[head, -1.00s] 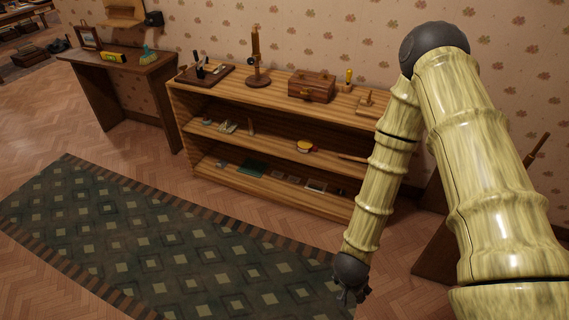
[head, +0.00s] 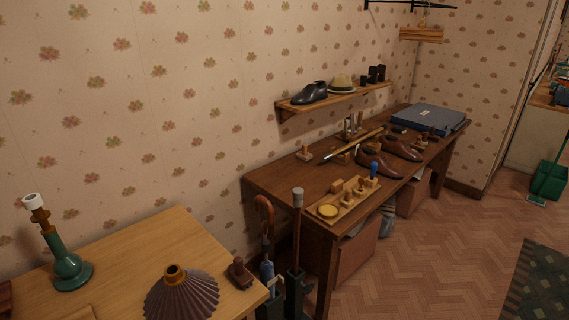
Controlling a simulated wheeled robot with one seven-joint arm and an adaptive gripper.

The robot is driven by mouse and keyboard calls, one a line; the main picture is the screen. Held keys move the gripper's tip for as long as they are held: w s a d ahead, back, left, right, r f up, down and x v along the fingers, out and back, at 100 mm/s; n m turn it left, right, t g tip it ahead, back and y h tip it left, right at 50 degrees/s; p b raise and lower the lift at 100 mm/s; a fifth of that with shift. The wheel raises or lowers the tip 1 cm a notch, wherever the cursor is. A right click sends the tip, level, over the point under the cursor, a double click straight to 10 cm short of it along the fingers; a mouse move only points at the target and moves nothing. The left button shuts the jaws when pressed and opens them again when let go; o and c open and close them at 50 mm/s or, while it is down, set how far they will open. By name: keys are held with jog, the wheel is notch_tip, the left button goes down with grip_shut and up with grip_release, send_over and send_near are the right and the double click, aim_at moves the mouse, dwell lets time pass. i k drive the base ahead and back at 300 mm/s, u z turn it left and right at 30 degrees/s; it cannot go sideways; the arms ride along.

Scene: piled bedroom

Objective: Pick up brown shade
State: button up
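A brown pleated shade (head: 181,296) with an orange-brown collar on top stands on the light wooden table at the lower left of the head view. Its lower edge is cut off by the bottom of the picture. A dark green lamp base (head: 68,264) with a white top stands on the same table, to the left of the shade and apart from it. My gripper and arm are not in view now.
A small dark brown object (head: 239,272) sits right of the shade, near the edge of the light table (head: 130,243). A stand with canes (head: 295,270) is beside it. The dark desk (head: 280,180) holds shoes and brushes.

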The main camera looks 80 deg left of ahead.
aim_at(186, 294)
jog(key=u, duration=3.45)
